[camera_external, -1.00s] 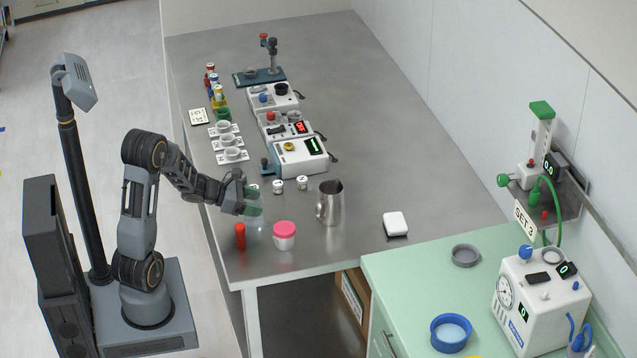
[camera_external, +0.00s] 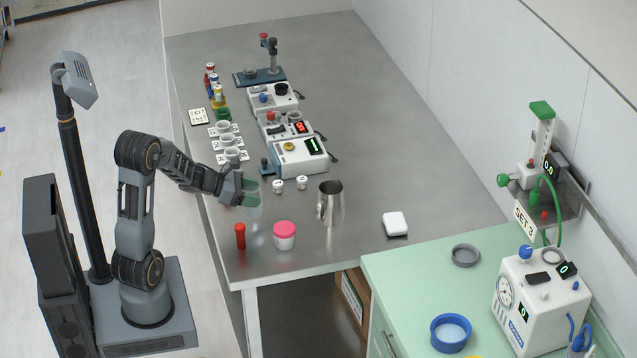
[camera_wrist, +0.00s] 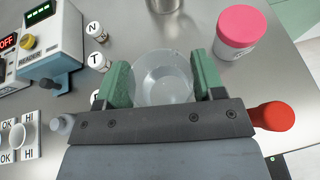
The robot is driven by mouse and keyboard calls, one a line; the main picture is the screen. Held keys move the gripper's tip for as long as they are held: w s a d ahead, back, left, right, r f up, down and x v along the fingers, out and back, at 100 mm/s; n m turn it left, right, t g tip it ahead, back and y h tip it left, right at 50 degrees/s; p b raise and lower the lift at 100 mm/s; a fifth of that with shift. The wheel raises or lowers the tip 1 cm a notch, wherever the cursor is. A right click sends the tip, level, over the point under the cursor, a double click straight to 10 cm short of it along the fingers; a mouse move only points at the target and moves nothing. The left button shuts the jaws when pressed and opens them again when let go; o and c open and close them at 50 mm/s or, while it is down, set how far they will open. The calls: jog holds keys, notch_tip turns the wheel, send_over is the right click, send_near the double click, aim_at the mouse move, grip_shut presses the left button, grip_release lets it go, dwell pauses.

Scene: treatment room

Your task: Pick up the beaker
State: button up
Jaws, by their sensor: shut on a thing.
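My gripper (camera_external: 247,190) is shut on a clear, see-through beaker (camera_wrist: 162,78). In the wrist view the beaker's round rim sits between the two green finger pads, which touch its sides. In the external view the beaker is faint and hard to make out below the green fingertips, over the left part of the steel table (camera_external: 370,140). It appears to be held a little above the table, though its lower edge is hard to see.
A red-capped item (camera_external: 240,236), a pink-lidded jar (camera_external: 284,235) and a metal jug (camera_external: 330,203) stand close by. Small lettered pots (camera_external: 278,186) and a white reader device (camera_external: 300,158) lie beyond. The table's front edge is near.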

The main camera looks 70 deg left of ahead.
jog(key=s+d+r+b, duration=0.1)
jog(key=s+d+r, duration=0.5)
jog(key=s+r, duration=0.3)
jog(key=shift+s+d+r, duration=0.15)
jog(key=shift+s+d, duration=0.05)
jog(key=shift+s, duration=1.2)
